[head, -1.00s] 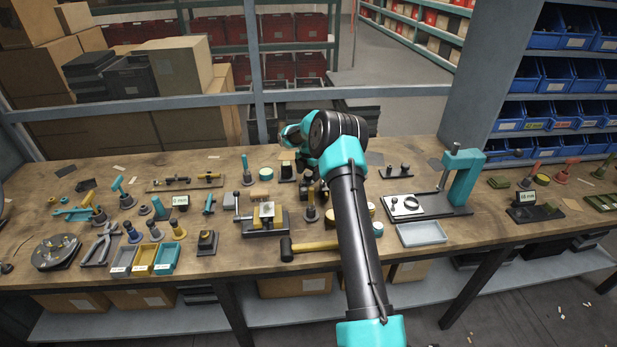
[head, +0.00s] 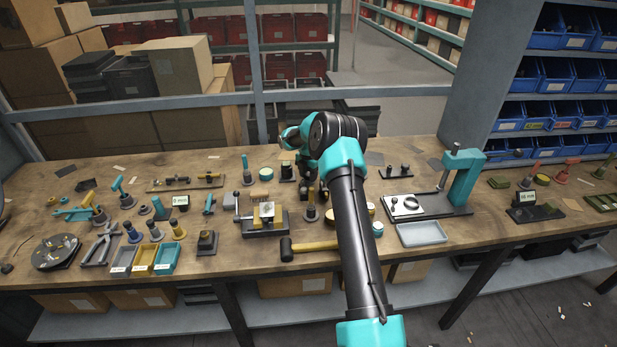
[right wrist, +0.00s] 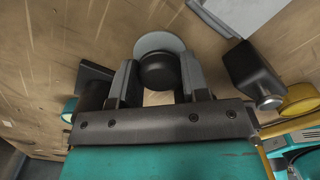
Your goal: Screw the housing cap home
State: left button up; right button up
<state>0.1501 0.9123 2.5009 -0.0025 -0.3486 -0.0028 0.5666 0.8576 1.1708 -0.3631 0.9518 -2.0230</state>
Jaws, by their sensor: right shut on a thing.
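In the right wrist view, a dark round cap (right wrist: 159,74) sits between the fingers of my right gripper (right wrist: 158,63). The gripper is shut on it, with one finger on each side. A light grey round disc (right wrist: 158,42) shows just beyond the cap; I cannot tell whether the two touch, nor how far the cap is screwed on. In the head view, my right gripper (head: 308,190) is low over the middle of the bench, and my own arm hides much of it. The cap cannot be made out there. My left gripper is not in view.
A vise-like fixture (head: 265,217) and a hammer (head: 312,246) lie left of my right arm. A teal press (head: 465,180) and a grey tray (head: 422,234) stand to its right. In the right wrist view, a dark block (right wrist: 250,70) is close to the right finger.

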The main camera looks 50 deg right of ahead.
aim_at(308, 174)
jog(key=shift+c, duration=1.2)
jog(key=shift+r, duration=0.1)
notch_tip(308, 174, up, 10)
jog(key=shift+f, duration=0.1)
